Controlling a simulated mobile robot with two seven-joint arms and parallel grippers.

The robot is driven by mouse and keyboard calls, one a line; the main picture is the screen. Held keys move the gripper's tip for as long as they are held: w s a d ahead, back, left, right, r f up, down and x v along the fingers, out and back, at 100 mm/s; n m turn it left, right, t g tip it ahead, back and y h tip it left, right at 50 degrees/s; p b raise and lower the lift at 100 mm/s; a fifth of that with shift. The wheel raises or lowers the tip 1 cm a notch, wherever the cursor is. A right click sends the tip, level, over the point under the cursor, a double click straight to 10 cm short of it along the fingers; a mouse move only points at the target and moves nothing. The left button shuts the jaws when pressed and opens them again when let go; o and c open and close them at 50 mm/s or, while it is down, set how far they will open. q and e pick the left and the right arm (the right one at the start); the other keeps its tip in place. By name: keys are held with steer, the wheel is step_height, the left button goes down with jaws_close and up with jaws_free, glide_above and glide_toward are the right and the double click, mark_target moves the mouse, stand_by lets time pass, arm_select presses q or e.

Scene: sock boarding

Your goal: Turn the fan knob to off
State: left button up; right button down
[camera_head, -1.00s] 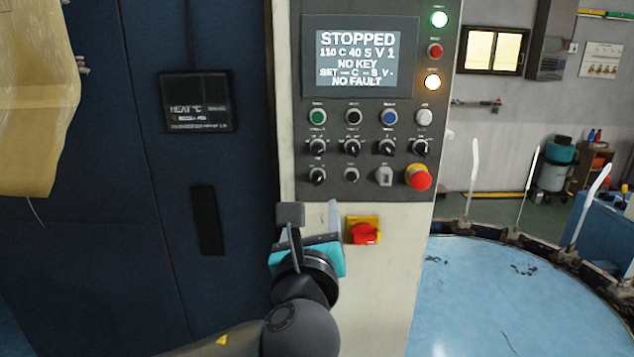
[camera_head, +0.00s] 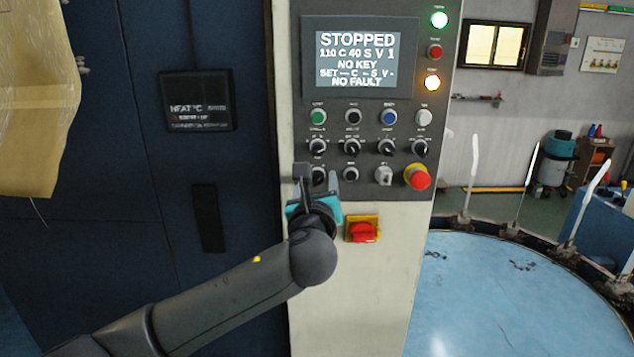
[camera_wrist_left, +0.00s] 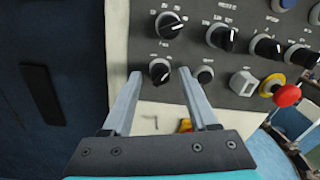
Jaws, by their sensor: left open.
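The control panel (camera_head: 365,145) carries several black rotary knobs with labels too small to read, so I cannot tell by label which is the fan knob. The lower-left knob (camera_head: 319,175) is partly covered by my left gripper (camera_head: 318,181) in the head view. In the left wrist view this knob (camera_wrist_left: 160,71) shows between and just beyond the two open fingers of my left gripper (camera_wrist_left: 160,80). Its white pointer line slants. The fingers are empty; whether they touch the panel is unclear. My right gripper is not in view.
A small round button (camera_wrist_left: 205,75) sits close right of the right finger. A key switch (camera_head: 384,175) and a red emergency stop (camera_head: 417,177) are farther right. A red and yellow switch (camera_head: 362,230) is below. The display (camera_head: 357,58) reads STOPPED, NO KEY, NO FAULT.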

arm_select(q)
steer(key=shift+w, duration=0.1)
steer(key=shift+c, duration=0.4)
jaws_close()
